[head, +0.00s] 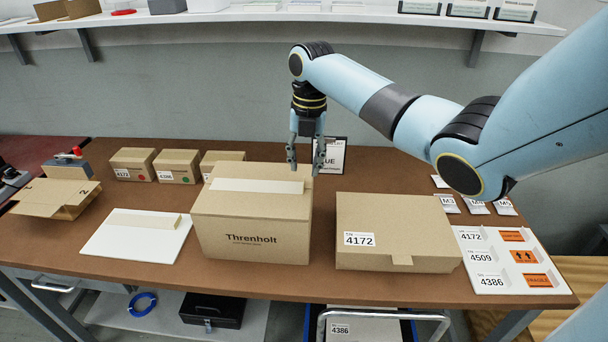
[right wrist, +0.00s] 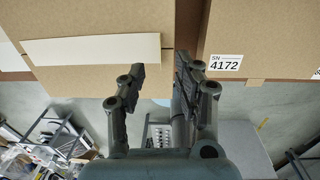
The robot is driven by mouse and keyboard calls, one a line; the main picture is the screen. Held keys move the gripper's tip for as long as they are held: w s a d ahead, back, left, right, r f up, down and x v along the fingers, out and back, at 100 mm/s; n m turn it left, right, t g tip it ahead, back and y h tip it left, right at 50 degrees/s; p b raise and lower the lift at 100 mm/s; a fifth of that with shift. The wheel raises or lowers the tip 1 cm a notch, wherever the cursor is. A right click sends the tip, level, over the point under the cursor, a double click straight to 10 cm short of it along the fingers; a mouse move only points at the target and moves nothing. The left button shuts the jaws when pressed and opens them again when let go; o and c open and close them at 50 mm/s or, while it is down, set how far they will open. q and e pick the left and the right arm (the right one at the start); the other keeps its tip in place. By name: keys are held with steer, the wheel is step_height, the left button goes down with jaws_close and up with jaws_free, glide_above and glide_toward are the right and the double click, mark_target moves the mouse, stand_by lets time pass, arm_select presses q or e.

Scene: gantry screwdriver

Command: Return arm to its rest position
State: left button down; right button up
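My right gripper (head: 305,165) points down behind the large Threnholt carton (head: 250,228), near its back right corner. Its two fingers are apart with nothing visible between them. In the right wrist view my right gripper (right wrist: 158,82) also shows its fingers spread. There the taped carton (right wrist: 90,75) is at upper left and the flat box labelled 4172 (right wrist: 265,40) at upper right. The light blue right arm reaches in from the right, above the table. I do not make out my left gripper.
The brown table (head: 370,182) also holds the flat carton labelled 4172 (head: 400,215), several small boxes (head: 177,165), a white board (head: 125,240) and a label board (head: 508,262). A black-framed sign (head: 332,155) stands beside the right gripper. A shelf (head: 280,16) runs along the wall above.

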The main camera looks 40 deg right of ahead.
step_height(320, 180, up, 7)
steer(key=shift+s, duration=0.2)
steer(key=shift+d, duration=0.1)
